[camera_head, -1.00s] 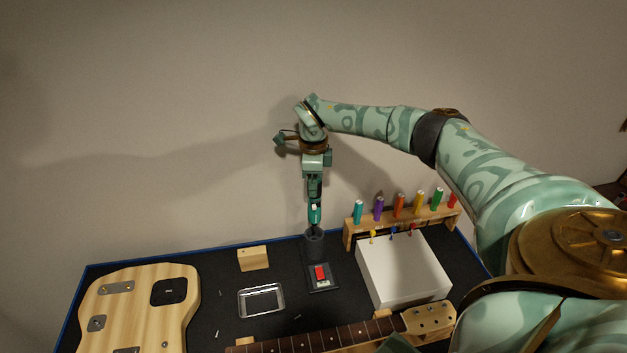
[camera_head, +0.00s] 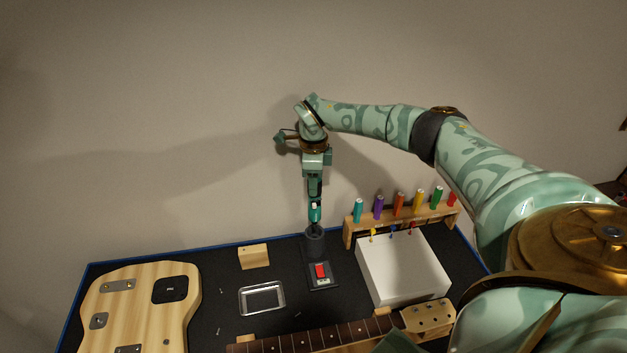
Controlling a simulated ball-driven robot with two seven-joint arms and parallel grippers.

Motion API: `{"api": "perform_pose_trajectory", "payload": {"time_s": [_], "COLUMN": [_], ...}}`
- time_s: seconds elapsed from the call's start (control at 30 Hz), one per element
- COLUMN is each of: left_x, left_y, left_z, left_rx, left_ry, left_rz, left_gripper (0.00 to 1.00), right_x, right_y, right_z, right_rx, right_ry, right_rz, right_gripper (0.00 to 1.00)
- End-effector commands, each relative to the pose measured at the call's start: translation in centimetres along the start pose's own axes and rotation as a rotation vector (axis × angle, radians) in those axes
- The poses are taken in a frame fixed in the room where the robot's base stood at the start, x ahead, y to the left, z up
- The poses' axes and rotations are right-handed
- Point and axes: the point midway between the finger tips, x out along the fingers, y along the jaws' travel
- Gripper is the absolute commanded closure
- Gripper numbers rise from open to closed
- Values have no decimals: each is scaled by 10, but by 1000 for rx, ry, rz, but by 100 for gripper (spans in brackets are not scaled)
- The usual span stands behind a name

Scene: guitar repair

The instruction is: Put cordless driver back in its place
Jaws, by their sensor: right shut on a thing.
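The cordless driver (camera_head: 315,213) is a slim teal and dark tool, held upright in my right gripper (camera_head: 315,200). The gripper is shut on its upper part, pointing straight down. Below it is a dark round holder (camera_head: 315,241) at the back of the bench mat. The driver's lower end is at the holder's mouth; I cannot tell how far inside it is. My left gripper is not in view.
A rack of coloured screwdrivers (camera_head: 400,208) and a white box (camera_head: 405,267) stand right of the holder. In front is a red-switched device (camera_head: 320,271). A clear tray (camera_head: 262,299), wooden block (camera_head: 254,256), guitar body (camera_head: 130,305) and neck (camera_head: 320,338) lie nearby.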

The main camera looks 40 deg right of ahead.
Motion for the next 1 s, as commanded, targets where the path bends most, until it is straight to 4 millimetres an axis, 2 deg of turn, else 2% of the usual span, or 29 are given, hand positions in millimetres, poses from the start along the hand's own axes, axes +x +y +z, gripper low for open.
{"api": "perform_pose_trajectory", "payload": {"time_s": [0.8,1.0], "left_x": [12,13], "left_y": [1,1], "left_z": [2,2], "left_rx": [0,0], "left_ry": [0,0], "left_rz": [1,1], "left_gripper": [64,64], "right_x": [29,30], "right_y": [0,0], "right_z": [0,0], "right_rx": [0,0], "right_ry": [-1,-1], "right_rz": [0,-1], "right_gripper": [100,100]}}
